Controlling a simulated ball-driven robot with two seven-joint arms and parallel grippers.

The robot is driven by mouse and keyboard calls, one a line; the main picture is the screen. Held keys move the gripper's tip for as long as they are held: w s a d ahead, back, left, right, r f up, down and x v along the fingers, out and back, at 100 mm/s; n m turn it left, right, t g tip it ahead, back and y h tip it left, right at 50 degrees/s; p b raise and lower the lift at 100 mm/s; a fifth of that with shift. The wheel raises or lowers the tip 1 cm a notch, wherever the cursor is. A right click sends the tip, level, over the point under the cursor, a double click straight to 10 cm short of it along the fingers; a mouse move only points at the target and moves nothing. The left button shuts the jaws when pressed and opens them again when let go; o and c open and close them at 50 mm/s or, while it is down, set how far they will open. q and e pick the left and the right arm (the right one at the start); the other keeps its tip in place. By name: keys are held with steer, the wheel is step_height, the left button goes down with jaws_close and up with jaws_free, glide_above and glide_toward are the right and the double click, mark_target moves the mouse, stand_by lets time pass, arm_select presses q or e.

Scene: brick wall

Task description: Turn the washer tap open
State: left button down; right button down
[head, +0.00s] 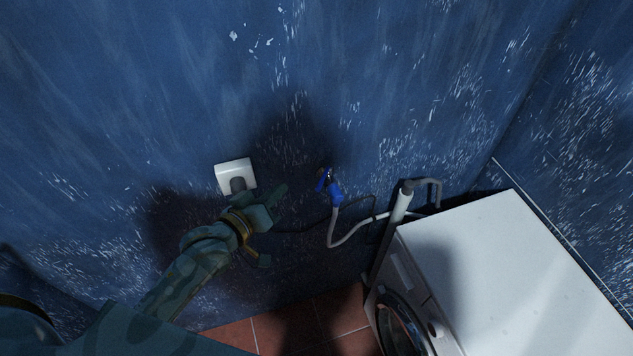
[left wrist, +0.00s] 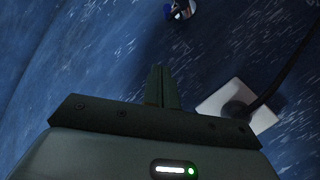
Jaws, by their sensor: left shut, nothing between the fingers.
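The washer tap (head: 328,180) sticks out of the blue wall right of centre in the head view. It has a blue handle and a blue hose connector (head: 336,194) below it. It also shows at the top edge of the left wrist view (left wrist: 181,10), partly cut off. My left gripper (head: 281,191) is left of the tap, apart from it, with its fingers pointing towards it. The fingers are shut with nothing between them, as they also show in the left wrist view (left wrist: 159,86). My right gripper is out of view.
A white wall socket (head: 234,170) with a dark plug is just behind my left gripper. A grey hose (head: 345,236) runs from the tap towards a white standpipe (head: 400,203). A white washing machine (head: 510,270) stands at lower right on red floor tiles (head: 300,322).

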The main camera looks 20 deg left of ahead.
mark_target(323, 178)
arm_select(q)
steer(key=w+d+f+b, duration=0.1)
steer(key=w+d+f, duration=0.4)
steer(key=w, duration=0.3)
steer(key=shift+w+f, duration=0.15)
steer(key=shift+w, duration=0.15)
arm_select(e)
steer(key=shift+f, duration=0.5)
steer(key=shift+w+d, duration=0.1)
